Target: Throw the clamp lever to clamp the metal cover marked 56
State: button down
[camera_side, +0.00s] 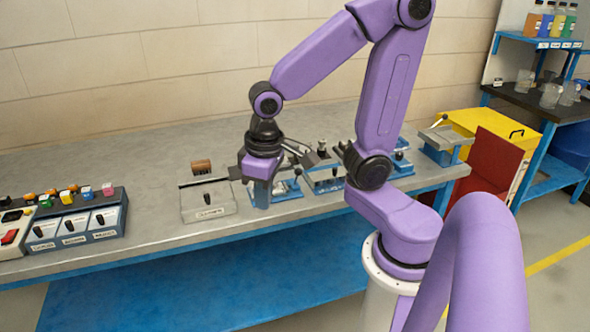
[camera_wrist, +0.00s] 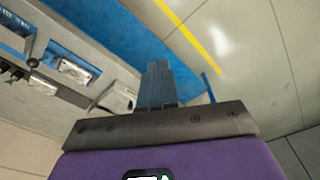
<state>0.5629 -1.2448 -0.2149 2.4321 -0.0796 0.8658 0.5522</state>
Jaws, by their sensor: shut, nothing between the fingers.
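My gripper (camera_side: 262,204) points down over the bench, with its blue fingers together and empty. The closed fingers also show in the wrist view (camera_wrist: 157,82). A clamp fixture with a blue base (camera_side: 288,190) stands just right of the fingers in the side view, partly hidden by them. A second fixture (camera_side: 325,184) with a dark lever stands further right, and a third (camera_side: 402,165) is partly behind my arm. In the wrist view a silver metal cover (camera_wrist: 76,70) lies on a blue base. No number 56 is legible, so I cannot tell which cover is marked.
A grey box (camera_side: 208,204) with a black handle stands left of my gripper. Switch boxes (camera_side: 75,228) with coloured blocks on top stand at the far left. A brown brush-like block (camera_side: 201,167) lies behind the grey box. The bench (camera_side: 150,170) behind is mostly clear.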

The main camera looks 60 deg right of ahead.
jog(key=w+d+m+h, duration=0.2)
jog(key=w+d+m, duration=0.8)
jog(key=m, duration=0.9)
jog(key=s+d+m+g+h, duration=0.1)
jog(key=s+d+m, duration=0.4)
jog(key=d+m, duration=0.5)
jog(key=shift+d+f+m, duration=0.15)
jog(key=shift+f+m, duration=0.25)
jog(key=shift+m, duration=1.7)
jog(key=shift+f, duration=0.1)
jog(key=w+d+f, duration=0.1)
jog(key=d+f, duration=0.5)
jog(key=f, duration=0.4)
jog(key=shift+d+f, duration=0.2)
jog(key=shift+d, duration=0.05)
